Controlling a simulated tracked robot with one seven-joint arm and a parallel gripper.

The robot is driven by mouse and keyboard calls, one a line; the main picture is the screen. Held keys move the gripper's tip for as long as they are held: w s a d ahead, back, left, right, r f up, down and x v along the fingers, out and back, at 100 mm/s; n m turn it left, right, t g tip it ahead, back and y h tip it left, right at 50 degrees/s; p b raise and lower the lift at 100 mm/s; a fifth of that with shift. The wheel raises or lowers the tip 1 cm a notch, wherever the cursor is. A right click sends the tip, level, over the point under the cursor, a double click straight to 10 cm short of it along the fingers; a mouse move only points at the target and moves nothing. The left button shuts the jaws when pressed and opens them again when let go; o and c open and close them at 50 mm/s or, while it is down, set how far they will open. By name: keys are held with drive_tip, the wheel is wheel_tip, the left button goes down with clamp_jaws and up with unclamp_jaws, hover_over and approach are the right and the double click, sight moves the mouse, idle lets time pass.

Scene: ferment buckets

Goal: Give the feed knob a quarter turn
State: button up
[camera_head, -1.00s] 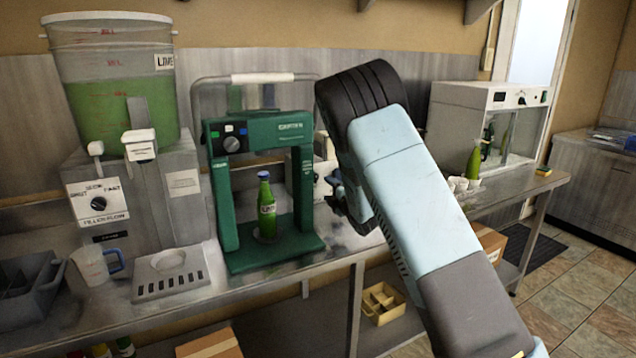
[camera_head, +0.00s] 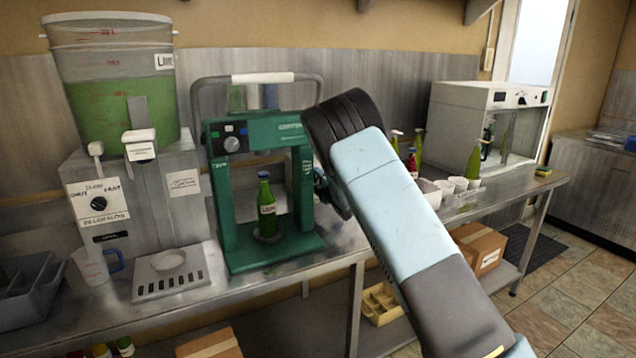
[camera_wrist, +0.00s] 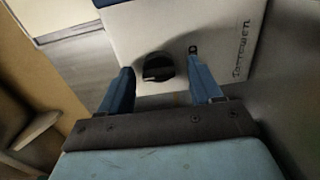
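In the wrist view a black round knob (camera_wrist: 157,67) sits on the pale front of a machine (camera_wrist: 225,35) with dark lettering that I cannot read surely. My gripper (camera_wrist: 160,66) is open. Its two blue fingers stand either side of the knob with gaps between, and the tips do not appear to touch it. In the head view my gripper (camera_head: 326,190) is partly hidden by my arm, just right of the green press, and this knob is hidden. Another black knob (camera_head: 98,203), marked for filler flow, is on the filler at the left.
The green press (camera_head: 222,190) holds a green bottle (camera_head: 266,207) close left of my gripper. A bucket of green liquid (camera_head: 115,110) stands on the filler. Cups (camera_head: 458,184) and a white cabinet (camera_head: 460,125) are to the right along the steel bench (camera_head: 285,286).

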drive_tip(key=c, duration=1)
drive_tip(key=shift+f, duration=0.1)
drive_tip(key=shift+m, duration=0.3)
drive_tip(key=m, duration=1.2)
drive_tip(key=shift+s+f+m, duration=0.1)
drive_tip(key=shift+f+m, duration=0.1)
drive_tip(key=shift+m, duration=2.4)
